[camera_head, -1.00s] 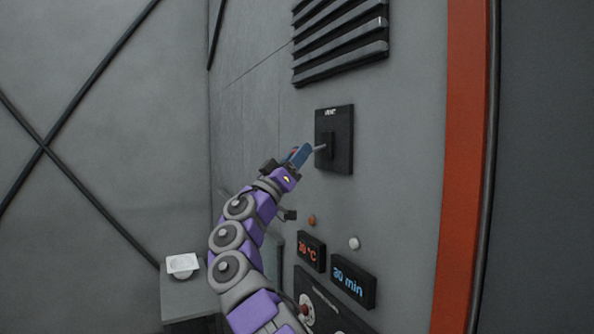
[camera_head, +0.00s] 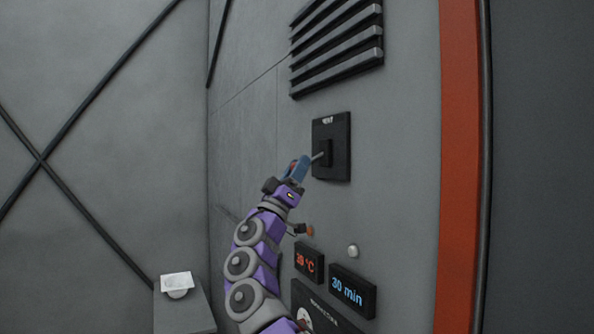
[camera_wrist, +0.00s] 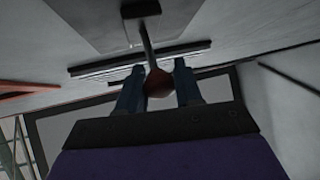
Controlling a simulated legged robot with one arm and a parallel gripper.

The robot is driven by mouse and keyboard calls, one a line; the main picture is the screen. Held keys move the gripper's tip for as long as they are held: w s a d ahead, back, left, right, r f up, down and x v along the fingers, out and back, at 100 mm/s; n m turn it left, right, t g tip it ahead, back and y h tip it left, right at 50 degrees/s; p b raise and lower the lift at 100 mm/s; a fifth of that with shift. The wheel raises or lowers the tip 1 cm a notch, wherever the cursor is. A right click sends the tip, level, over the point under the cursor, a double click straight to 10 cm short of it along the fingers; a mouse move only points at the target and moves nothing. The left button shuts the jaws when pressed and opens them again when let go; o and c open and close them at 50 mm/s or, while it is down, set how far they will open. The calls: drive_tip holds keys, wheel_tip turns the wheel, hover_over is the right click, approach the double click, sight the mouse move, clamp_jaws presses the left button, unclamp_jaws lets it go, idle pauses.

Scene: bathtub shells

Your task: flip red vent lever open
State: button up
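The vent lever is a thin grey rod (camera_head: 319,157) sticking out of a dark plate marked VENT (camera_head: 341,146) on the wall. Its red knob (camera_wrist: 158,83) shows in the wrist view at the end of the rod, between my gripper's two blue fingers. My gripper (camera_head: 298,169) meets the lever's outer end just left of the plate. The knob fills the gap between the fingers (camera_wrist: 159,90), so my gripper looks shut on it. In the head view the fingers hide most of the knob. The rod points out from the wall and slightly down.
A slatted vent grille (camera_head: 340,50) is above the plate. Below are an orange button (camera_head: 309,231), a white button (camera_head: 352,251), a temperature display (camera_head: 308,263) and a "30 min" display (camera_head: 352,291). A white dish (camera_head: 177,283) stands on a ledge at lower left.

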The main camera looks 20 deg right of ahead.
drive_tip(key=o, duration=0.4)
drive_tip(key=shift+w+f, duration=0.15)
drive_tip(key=shift+w, duration=0.05)
drive_tip(key=shift+s, duration=0.1)
drive_tip(key=shift+b+v, duration=3)
drive_tip(key=shift+v, duration=3)
